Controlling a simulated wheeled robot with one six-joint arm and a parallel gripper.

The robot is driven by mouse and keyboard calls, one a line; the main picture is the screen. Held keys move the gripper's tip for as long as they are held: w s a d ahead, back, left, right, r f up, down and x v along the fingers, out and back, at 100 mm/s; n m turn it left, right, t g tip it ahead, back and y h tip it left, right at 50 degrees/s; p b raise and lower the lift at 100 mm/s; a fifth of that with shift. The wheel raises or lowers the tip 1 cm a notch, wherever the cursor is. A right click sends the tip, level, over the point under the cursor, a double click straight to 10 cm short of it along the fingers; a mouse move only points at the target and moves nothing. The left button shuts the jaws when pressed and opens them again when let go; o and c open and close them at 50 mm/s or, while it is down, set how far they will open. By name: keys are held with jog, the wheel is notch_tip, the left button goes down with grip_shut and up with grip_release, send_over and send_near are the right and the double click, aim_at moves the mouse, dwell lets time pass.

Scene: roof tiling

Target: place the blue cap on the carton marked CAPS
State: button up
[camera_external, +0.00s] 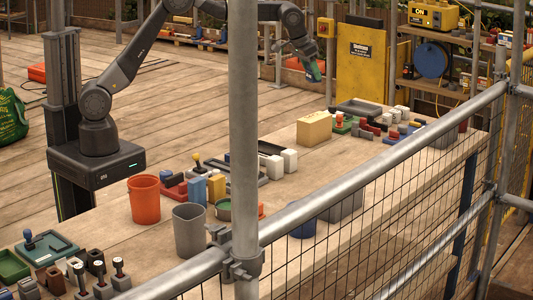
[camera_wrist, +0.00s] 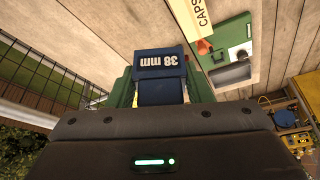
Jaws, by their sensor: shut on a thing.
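A blue cap marked "38 mm" (camera_wrist: 160,66) sits between the green fingers of my gripper (camera_wrist: 158,88) in the wrist view. My gripper (camera_external: 314,73) is shut on it and is raised above the bench in the external view, over its far side. The carton marked CAPS (camera_wrist: 187,16) shows at the top of the wrist view, cut off by the frame edge, apart from the cap. The tan carton (camera_external: 314,129) on the bench in the external view appears to be the same one; its label is not legible there. The carton's top looks clear.
A green holder (camera_wrist: 236,35) with an orange piece lies beside the carton. A dark tray (camera_external: 358,107) lies behind it, and white blocks (camera_external: 289,160) stand to its left. A grey post (camera_external: 244,140) and railing (camera_external: 370,174) stand in front of the bench.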

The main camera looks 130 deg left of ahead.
jog(key=s+a, duration=0.4)
jog(key=p, duration=0.1)
send_near(313, 118)
jog(key=shift+w+a+f+n, duration=0.2)
jog(key=shift+w+a+n, duration=0.1)
jog(key=shift+w+a, duration=0.4)
jog(key=shift+s+f+p, duration=0.15)
jog(key=shift+f+p, duration=0.35)
jog(key=shift+f, duration=1.95)
jog(key=o, duration=1)
jog(key=shift+r, duration=0.1)
jog(key=shift+r, duration=0.2)
jog(key=b+v, duration=0.2)
jog(key=v, duration=0.9)
jog(key=shift+d+r, duration=0.25)
jog(key=shift+r, duration=0.05)
